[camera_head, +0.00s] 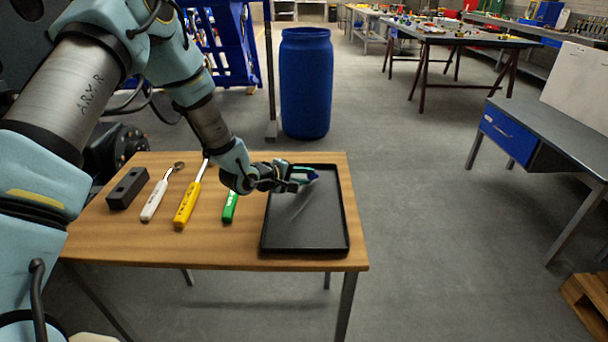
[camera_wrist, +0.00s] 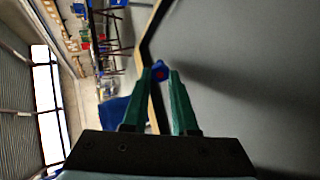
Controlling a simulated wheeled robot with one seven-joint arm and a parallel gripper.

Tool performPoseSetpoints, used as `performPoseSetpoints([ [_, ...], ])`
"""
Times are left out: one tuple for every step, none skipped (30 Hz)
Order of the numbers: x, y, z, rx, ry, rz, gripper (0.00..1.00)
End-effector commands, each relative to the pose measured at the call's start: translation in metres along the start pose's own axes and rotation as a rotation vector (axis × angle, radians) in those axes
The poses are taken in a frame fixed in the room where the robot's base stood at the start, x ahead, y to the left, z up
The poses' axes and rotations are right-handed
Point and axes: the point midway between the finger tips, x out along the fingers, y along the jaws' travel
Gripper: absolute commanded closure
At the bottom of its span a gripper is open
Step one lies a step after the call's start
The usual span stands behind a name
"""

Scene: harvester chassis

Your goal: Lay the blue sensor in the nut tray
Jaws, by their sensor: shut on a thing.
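The blue sensor (camera_wrist: 159,71) shows in the wrist view as a small blue piece with a reddish centre, between the tips of my gripper (camera_wrist: 158,80). My gripper is shut on it. In the head view my gripper (camera_head: 300,176) is over the far part of the nut tray, and the blue sensor (camera_head: 310,172) shows only as a small patch at the fingertips. The nut tray (camera_head: 272,239) is a black, shallow, rectangular tray on the right of the wooden table. I see nothing lying in it. I cannot tell how high the sensor is above the tray floor.
Left of the tray on the wooden table (camera_head: 150,245) lie a green-handled tool (camera_head: 230,207), a yellow-handled tool (camera_head: 187,204), a white-handled tool (camera_head: 154,201) and a dark block (camera_head: 127,188). A blue barrel (camera_head: 306,85) stands behind. A grey workbench (camera_head: 545,125) stands to the right.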

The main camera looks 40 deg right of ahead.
Motion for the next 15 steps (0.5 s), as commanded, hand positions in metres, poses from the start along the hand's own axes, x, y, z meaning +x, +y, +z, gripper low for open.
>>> performPoseSetpoints([
  [0.0013, -0.0021, -0.0001, 0.0, 0.0, 0.001, 1.0],
  [0.0016, -0.0025, 0.0, 0.0, 0.0, 0.001, 1.0],
  [0.0018, -0.0029, 0.0, 0.0, 0.0, 0.001, 1.0],
  [0.0019, -0.0031, 0.0, 0.0, 0.0, 0.001, 1.0],
  [0.0019, -0.0032, 0.0001, 0.0, 0.0, 0.001, 1.0],
  [0.002, -0.0032, 0.0001, 0.0, 0.0, 0.001, 1.0],
  [0.0019, -0.0031, 0.0001, 0.0, 0.0, 0.001, 1.0],
  [0.0019, -0.0031, 0.0001, 0.0, 0.0, 0.001, 1.0],
  [0.0018, -0.003, 0.0001, 0.0, 0.0, 0.001, 1.0],
  [0.0018, -0.0029, 0.0001, 0.0, 0.0, 0.001, 1.0],
  [0.0018, -0.0029, 0.0002, 0.0, 0.0, 0.001, 1.0],
  [0.0018, -0.003, 0.0002, 0.0, 0.0, 0.001, 1.0],
  [0.0018, -0.0029, 0.0002, 0.0, 0.0, 0.001, 0.71],
  [0.0018, -0.0029, 0.0002, 0.0, 0.0, 0.001, 0.68],
  [0.0018, -0.0029, 0.0002, 0.0, 0.0, 0.001, 0.64],
])
